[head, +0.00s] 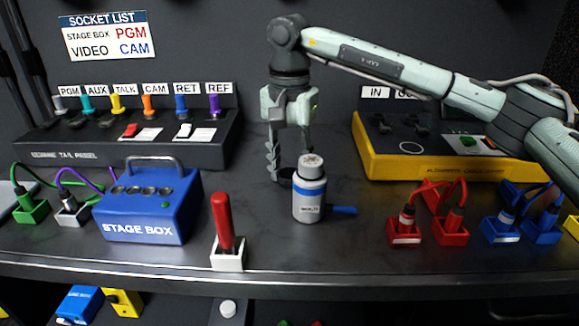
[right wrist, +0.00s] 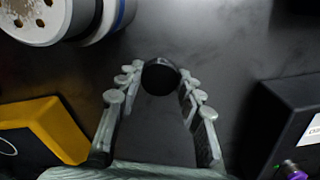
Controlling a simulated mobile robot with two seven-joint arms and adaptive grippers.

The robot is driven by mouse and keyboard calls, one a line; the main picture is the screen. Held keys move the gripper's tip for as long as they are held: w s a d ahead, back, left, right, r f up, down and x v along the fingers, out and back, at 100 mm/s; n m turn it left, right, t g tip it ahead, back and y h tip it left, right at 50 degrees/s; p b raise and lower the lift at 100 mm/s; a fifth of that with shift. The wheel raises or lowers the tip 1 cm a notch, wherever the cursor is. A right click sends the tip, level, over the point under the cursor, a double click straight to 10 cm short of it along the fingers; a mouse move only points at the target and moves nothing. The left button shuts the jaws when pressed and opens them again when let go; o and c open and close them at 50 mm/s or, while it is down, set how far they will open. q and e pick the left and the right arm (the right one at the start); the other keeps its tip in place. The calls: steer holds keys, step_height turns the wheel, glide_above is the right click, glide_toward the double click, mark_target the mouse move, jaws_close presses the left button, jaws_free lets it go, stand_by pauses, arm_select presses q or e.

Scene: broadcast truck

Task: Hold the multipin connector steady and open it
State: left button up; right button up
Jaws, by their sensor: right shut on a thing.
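The multipin connector (head: 309,200) stands upright on the dark bench, a grey-white cylinder with blue bands and a label. Its top face with pin holes is uncovered. In the right wrist view the connector (right wrist: 75,20) is at the upper left, apart from the fingers. My right gripper (head: 287,172) points down just behind and left of it. It is shut on a small round black piece, probably a cap, which shows between the fingertips in the right wrist view (right wrist: 160,76). A blue handle-like part (head: 343,210) sticks out right of the connector's base. My left gripper is not in view.
A blue stage box (head: 150,215) and a red stick in a white base (head: 223,225) stand left. A yellow-and-black panel (head: 400,160) stands behind right. Red plugs (head: 405,228) and blue plugs (head: 500,228) sit at the right. Bench around the connector is mostly clear.

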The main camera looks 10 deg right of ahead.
steer(key=shift+f, duration=0.1)
steer(key=o, duration=1.3)
